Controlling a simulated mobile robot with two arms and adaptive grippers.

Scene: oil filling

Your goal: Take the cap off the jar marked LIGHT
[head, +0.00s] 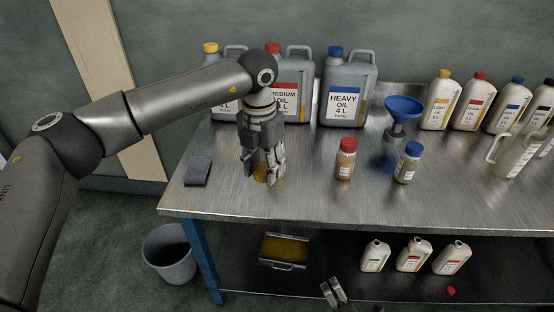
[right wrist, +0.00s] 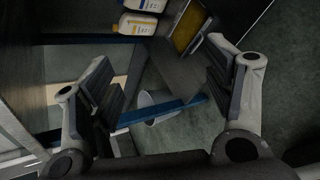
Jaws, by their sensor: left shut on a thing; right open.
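A small jar with amber contents (head: 260,179) stands on the steel workbench, mostly hidden by my left gripper (head: 267,172). Its label and cap cannot be seen. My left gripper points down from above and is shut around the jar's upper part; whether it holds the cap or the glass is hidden. To the right stand a jar with a red cap (head: 346,160) and a jar with a blue cap (head: 408,164). My right gripper (head: 334,292) is low in front of the bench; the right wrist view shows it open and empty (right wrist: 158,75).
Large grey oil cans (head: 347,92) stand behind the left gripper. A blue funnel (head: 403,108) and several white bottles (head: 441,100) are at the right. The lower shelf holds a tray (head: 284,266) and white bottles (head: 413,256). A bin (head: 169,255) stands on the floor.

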